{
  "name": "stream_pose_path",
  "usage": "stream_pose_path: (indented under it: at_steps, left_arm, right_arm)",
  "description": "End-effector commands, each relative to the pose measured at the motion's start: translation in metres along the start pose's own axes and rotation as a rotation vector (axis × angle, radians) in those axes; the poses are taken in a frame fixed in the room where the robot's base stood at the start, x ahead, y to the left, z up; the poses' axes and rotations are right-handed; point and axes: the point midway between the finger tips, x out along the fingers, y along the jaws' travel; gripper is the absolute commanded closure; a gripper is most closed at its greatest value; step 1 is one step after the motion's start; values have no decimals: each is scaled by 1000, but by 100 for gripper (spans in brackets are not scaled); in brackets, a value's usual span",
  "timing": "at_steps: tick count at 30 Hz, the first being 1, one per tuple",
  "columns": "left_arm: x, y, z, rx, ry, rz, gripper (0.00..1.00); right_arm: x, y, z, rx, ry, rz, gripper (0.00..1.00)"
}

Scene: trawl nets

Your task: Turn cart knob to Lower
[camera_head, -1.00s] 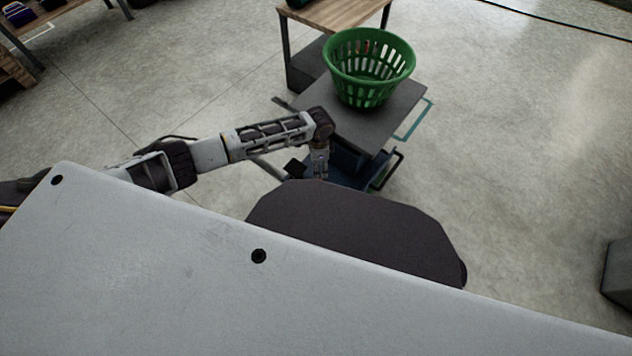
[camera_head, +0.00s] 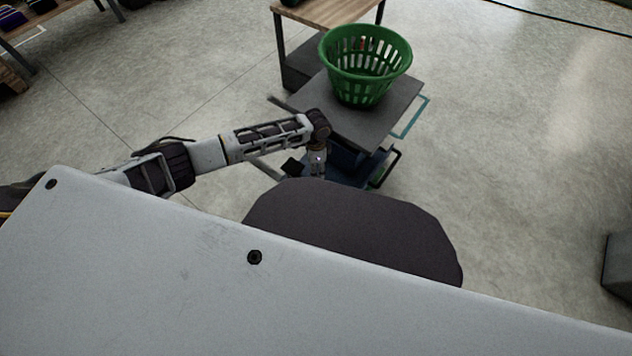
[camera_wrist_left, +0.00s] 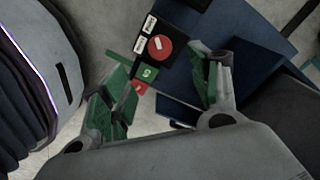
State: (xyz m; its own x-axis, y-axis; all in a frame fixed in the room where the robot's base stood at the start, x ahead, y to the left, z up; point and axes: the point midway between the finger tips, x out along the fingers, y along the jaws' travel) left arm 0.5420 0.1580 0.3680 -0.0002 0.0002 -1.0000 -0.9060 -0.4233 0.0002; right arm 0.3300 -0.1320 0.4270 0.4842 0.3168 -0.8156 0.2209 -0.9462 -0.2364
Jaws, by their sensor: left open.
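The cart (camera_head: 375,110) has a dark grey top and a blue lower body, and stands ahead of me. In the left wrist view, a black control panel (camera_wrist_left: 182,22) on the cart carries white labels and a round red knob (camera_wrist_left: 160,47) with a white mark. The label words are too small to read. My left gripper (camera_head: 317,172) is at the cart's near side; in the left wrist view its green-padded fingers (camera_wrist_left: 170,88) are spread apart and empty, with the knob beyond the gap between them. Green and red patches show below the knob. My right gripper is not in view.
A green basket (camera_head: 366,66) stands on the cart top. A wooden-topped table (camera_head: 325,13) is just behind the cart. A grey box (camera_head: 618,262) is at the right edge. The floor right of the cart is clear.

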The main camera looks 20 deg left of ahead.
Motion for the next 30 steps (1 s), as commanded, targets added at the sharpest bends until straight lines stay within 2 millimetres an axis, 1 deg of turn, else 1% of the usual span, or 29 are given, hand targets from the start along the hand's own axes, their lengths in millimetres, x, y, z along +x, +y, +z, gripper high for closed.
stream_pose_path:
  at_steps: [1, 9, 30]
  left_arm:
    - [7, 0, 0, 0, 0, 0, 38]
    - [33, 0, -1, 0, 0, 1, 38]
    - [94, 0, -1, 0, 0, 0, 38]
  right_arm:
    - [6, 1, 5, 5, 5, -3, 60]
    - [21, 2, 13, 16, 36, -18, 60]
    - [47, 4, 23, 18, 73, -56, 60]
